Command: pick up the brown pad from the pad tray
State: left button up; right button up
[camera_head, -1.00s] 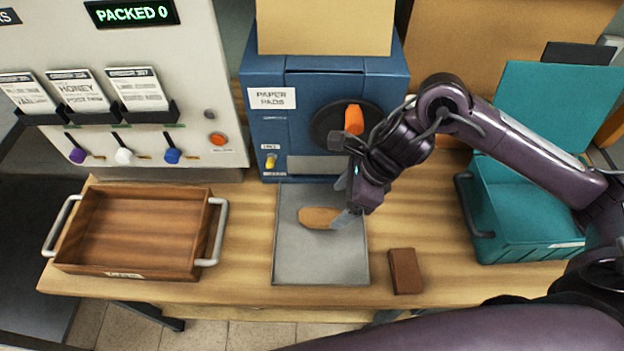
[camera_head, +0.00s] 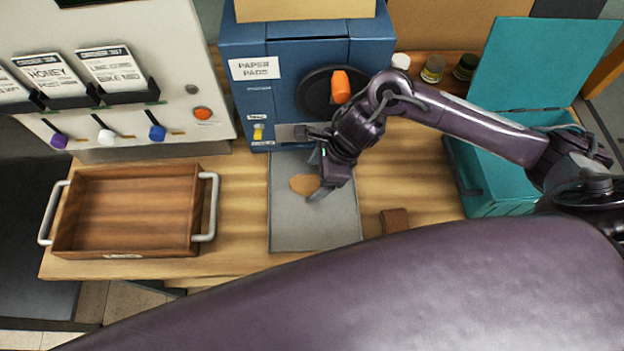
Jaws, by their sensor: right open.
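The brown pad (camera_head: 302,184) lies flat on the grey pad tray (camera_head: 308,232), in the tray's middle, in front of the blue paper pad machine (camera_head: 262,100). My right gripper (camera_head: 317,176) is low over the tray at the pad's right side, with its jaws open and pointing down to the left. One grey fingertip is close to the pad's right edge; I cannot tell whether it touches. The gripper holds nothing that shows. My left gripper is not in view.
A wooden tray (camera_head: 130,253) with metal handles stands at left. A small brown block (camera_head: 394,221) lies right of the pad tray. A teal box (camera_head: 478,192) with its lid up stands at right, with several jars (camera_head: 433,68) behind. A large purple link of mine covers the lower front.

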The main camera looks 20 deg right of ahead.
aim_at(312, 181)
jog(key=x, duration=0.3)
jog(key=shift+w+a, duration=0.1)
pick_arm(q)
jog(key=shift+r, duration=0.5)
pick_arm(e)
jog(key=shift+c, duration=0.4)
jog(key=c, duration=1)
jog(key=shift+o, duration=0.2)
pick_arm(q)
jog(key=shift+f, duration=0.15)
pick_arm(e)
jog(key=shift+r, duration=0.1)
